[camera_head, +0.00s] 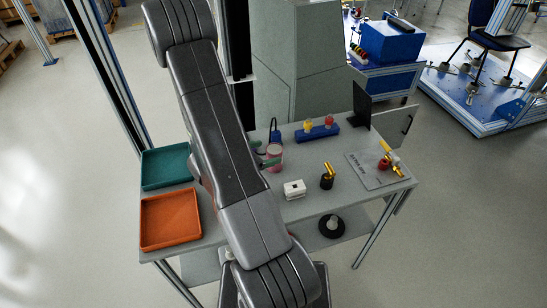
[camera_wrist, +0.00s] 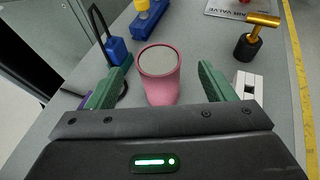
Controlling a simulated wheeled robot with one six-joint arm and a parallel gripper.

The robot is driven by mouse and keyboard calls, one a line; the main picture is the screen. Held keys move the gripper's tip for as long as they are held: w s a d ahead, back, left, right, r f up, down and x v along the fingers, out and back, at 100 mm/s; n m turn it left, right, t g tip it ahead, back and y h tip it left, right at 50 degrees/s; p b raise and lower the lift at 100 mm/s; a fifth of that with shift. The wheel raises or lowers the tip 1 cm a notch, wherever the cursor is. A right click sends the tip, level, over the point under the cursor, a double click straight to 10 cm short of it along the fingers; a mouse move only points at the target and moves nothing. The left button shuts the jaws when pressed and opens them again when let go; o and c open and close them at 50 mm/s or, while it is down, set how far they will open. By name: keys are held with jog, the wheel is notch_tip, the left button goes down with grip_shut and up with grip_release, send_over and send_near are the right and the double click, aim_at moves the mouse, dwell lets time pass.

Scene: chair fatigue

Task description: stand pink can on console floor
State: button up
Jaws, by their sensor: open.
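A pink can (camera_wrist: 160,82) with a grey top stands upright on the grey table, in the middle of the wrist view. My gripper (camera_wrist: 158,88) is open, with its green fingers to the left and right of the can and a gap on each side. In the head view the pink can (camera_head: 274,158) shows just right of my arm, with my gripper (camera_head: 268,162) at it. The arm hides part of the table there. The console floor cannot be told for certain; a lower shelf (camera_head: 300,243) shows under the tabletop.
A blue padlock (camera_wrist: 117,50) is close to the left finger. A white block (camera_head: 294,189) and a black cylinder with a gold handle (camera_head: 327,181) stand right of the can. A teal tray (camera_head: 145,180) and an orange tray (camera_head: 144,243) are at the left. A blue holder (camera_head: 317,134) stands behind.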

aim_at(274, 149)
jog(key=shift+r+p+x, duration=0.1)
jog(key=shift+p+x, duration=0.4)
jog(key=shift+x, duration=0.75)
jog(key=shift+r+p+x, duration=0.15)
jog(key=shift+p+x, duration=0.3)
jog(key=shift+x, duration=1.7)
jog(key=shift+a, duration=0.1)
jog(key=c, duration=1.3)
